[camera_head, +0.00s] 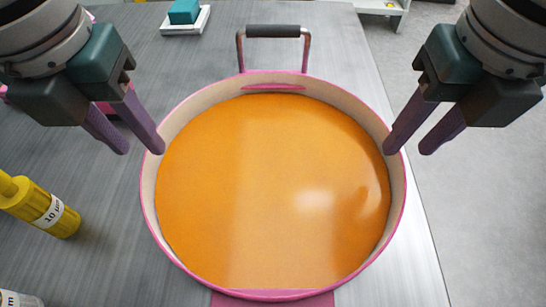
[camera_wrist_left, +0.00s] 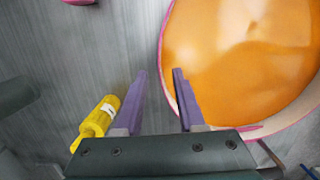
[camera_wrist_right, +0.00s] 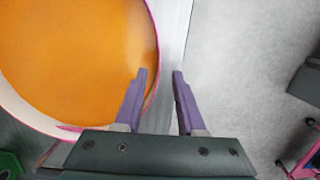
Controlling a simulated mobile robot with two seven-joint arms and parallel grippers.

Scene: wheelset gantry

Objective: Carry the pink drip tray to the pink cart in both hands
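The drip tray (camera_head: 148,225) is round with a pink rim and pale inner wall, full of orange liquid, on the grey table. My left gripper (camera_head: 142,152) is open at its left rim, with the inner finger overlapping the rim and the outer finger outside. My right gripper (camera_head: 406,152) is open at its right rim in the same way. The rim also shows beside the fingers in the left wrist view (camera_wrist_left: 163,50) and right wrist view (camera_wrist_right: 155,35). I cannot tell how high the fingertips are. A pink-edged frame, possibly the pink cart (camera_wrist_right: 306,163), is partly visible lower right.
A yellow cylinder (camera_head: 45,208) labelled 10 µm lies left of the tray. A black-gripped handle (camera_head: 273,31) stands behind the tray. A teal block (camera_head: 184,11) sits on a white base at the back. The table's right edge is close; pale floor (camera_head: 480,200) lies beyond.

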